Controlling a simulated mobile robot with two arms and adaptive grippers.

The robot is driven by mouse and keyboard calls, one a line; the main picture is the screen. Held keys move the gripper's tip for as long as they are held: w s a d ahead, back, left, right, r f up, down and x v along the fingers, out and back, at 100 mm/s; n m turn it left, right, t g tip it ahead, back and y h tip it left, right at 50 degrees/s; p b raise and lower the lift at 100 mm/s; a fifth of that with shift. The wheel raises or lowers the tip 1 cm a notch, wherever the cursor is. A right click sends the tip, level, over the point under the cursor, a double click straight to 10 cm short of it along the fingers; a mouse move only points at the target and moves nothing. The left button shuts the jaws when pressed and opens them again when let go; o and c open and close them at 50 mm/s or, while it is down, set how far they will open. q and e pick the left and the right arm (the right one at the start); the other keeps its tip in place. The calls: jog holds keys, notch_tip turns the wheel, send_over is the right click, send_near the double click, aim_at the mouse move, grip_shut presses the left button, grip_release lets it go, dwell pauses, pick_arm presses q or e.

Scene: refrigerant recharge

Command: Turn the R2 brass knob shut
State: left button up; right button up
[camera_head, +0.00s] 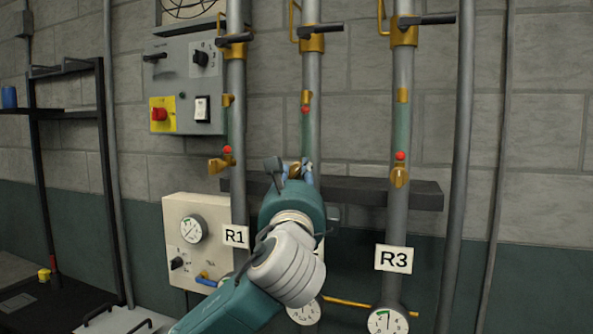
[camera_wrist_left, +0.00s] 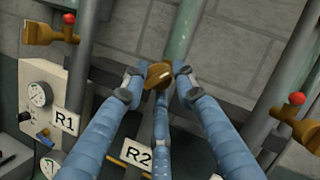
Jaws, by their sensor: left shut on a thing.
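The R2 brass knob (camera_wrist_left: 158,75) sits on the middle pipe and shows between my left fingertips in the left wrist view. In the head view only a bit of this knob (camera_head: 294,171) shows behind my gripper. My left gripper (camera_head: 290,172) is shut on the knob, with its blue fingers (camera_wrist_left: 160,84) on either side of it. The R2 label (camera_wrist_left: 137,154) shows below the fingers in the wrist view; my arm hides it in the head view. My right gripper is in neither view.
The R1 knob (camera_head: 221,163) is on the left pipe and the R3 knob (camera_head: 400,177) on the right pipe. A dark ledge (camera_head: 360,190) runs behind the pipes. A grey switch panel (camera_head: 184,88) and a beige gauge box (camera_head: 200,212) are at the left.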

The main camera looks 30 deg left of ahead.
pick_arm(q)
jog(key=n+p, duration=0.1)
jog(key=n, duration=0.1)
jog(key=n+g+p, duration=0.1)
jog(key=n, duration=0.1)
jog(key=n+g, duration=0.1)
jog(key=n, duration=0.1)
jog(key=shift+d+r+p, duration=0.15)
jog(key=shift+r+p, duration=0.1)
jog(key=shift+p, duration=0.15)
jog(key=shift+n+g+p, duration=0.7)
jog(key=shift+n, duration=0.7)
jog(key=o, duration=1.2)
jog(key=shift+c, duration=0.2)
jog(key=v, duration=1.2)
jog(key=shift+r, duration=0.15)
